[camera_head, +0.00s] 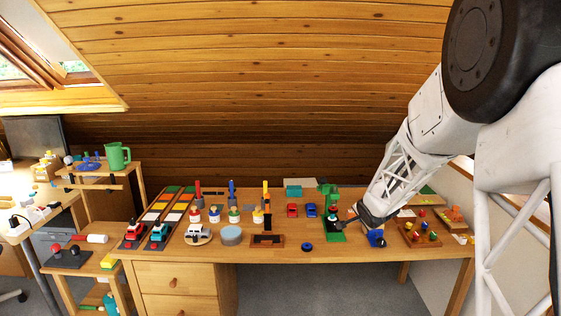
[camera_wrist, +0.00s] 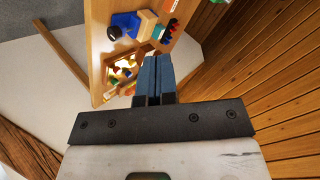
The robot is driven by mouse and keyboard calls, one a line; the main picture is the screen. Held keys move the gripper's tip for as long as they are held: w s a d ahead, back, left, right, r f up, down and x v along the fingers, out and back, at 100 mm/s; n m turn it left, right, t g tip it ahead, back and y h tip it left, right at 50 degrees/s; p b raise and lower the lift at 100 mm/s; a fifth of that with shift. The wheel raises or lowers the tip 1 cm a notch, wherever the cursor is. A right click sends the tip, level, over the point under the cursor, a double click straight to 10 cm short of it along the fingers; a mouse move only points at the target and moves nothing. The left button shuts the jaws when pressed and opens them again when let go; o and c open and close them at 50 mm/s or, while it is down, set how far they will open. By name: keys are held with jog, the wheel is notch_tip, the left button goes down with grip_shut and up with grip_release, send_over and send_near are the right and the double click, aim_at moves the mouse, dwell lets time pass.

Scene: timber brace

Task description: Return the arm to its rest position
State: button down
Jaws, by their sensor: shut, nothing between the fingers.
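My gripper (camera_head: 352,221) is at the end of my white arm, which reaches in from the right in the head view. It is low near the right part of the wooden table (camera_head: 285,251), between a green object (camera_head: 331,228) and a blue object (camera_head: 376,238). In the wrist view my gripper's dark fingers (camera_wrist: 156,74) are together with nothing between them. The fingertips point towards the table's edge and the things on it. I cannot tell the exact height above the table.
The table holds several toys: cars (camera_head: 134,231), bottles, a round grey tin (camera_head: 231,235) and a brown tray (camera_head: 419,234) of blocks at the right. A green jug (camera_head: 117,156) stands on a side shelf at left. The sloped timber ceiling (camera_head: 250,80) rises close behind the table.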

jog(key=s+a+r+n+g+h, duration=0.1)
jog(key=s+r, duration=0.3)
jog(key=s, duration=0.2)
jog(key=s+a+r+n+g, duration=0.1)
jog(key=s+r, duration=0.3)
jog(key=s, duration=0.2)
jog(key=s+a+r+n+g, duration=0.1)
jog(key=s+a+n, duration=0.1)
jog(key=s, duration=1.1)
jog(key=s+a+r+n+g+y, duration=0.1)
jog(key=s+a+n+g, duration=0.1)
jog(key=s, duration=1.2)
jog(key=s+a+r+n+g, duration=0.2)
jog(key=s+n, duration=0.3)
jog(key=s, duration=0.9)
jog(key=shift+a+n, duration=0.3)
jog(key=shift+a, duration=0.55)
